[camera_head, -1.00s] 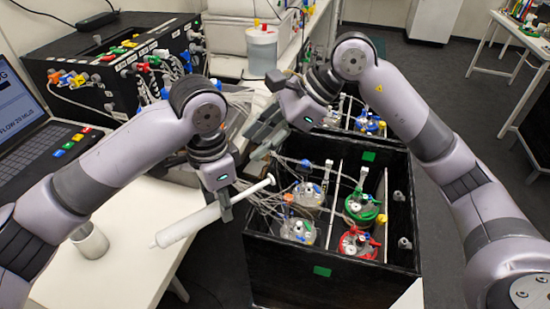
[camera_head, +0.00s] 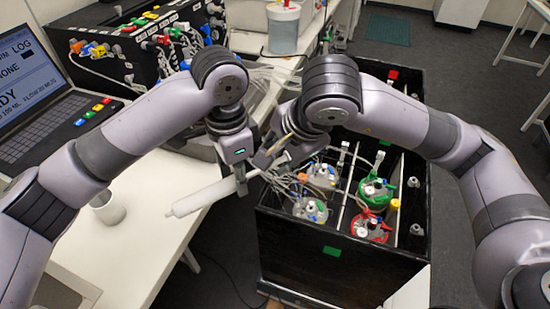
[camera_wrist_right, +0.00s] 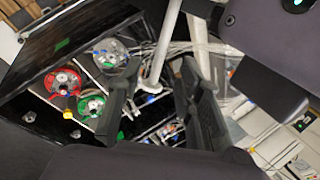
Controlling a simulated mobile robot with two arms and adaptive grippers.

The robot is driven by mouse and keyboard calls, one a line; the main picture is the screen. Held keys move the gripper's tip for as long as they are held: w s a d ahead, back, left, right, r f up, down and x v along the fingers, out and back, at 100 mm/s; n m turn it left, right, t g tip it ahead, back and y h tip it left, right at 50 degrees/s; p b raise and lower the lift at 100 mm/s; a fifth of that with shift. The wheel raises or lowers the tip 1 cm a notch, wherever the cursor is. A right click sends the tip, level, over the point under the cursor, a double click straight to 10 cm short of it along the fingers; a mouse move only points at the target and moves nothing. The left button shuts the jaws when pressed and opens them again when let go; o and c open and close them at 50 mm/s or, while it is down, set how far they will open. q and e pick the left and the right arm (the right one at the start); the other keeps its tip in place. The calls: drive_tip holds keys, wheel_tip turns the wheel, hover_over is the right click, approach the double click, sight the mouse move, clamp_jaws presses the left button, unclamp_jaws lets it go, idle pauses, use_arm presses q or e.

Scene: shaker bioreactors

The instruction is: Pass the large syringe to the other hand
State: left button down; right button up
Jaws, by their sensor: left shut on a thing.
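The large syringe (camera_head: 200,197) is white, with its barrel pointing lower left above the white table in the head view. My left gripper (camera_head: 241,179) is shut on it near the plunger end of the barrel. My right gripper (camera_head: 272,154) is close by on the right, partly hidden by its own arm. In the right wrist view, the fingers of my right gripper (camera_wrist_right: 157,103) are apart. The syringe's plunger (camera_wrist_right: 160,62) shows between them, its round end near the fingertips. I cannot tell whether the fingers touch it.
A black open box (camera_head: 320,255) with several bioreactor vessels stands below the right gripper. A black device (camera_head: 130,65) with cables stands behind. Tubing lies close to the grippers.

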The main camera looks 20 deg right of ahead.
drive_tip(key=shift+x, duration=1.9)
drive_tip(key=shift+c, duration=0.3)
clamp_jaws()
use_arm(q)
drive_tip(key=c, duration=1.2)
unclamp_jaws()
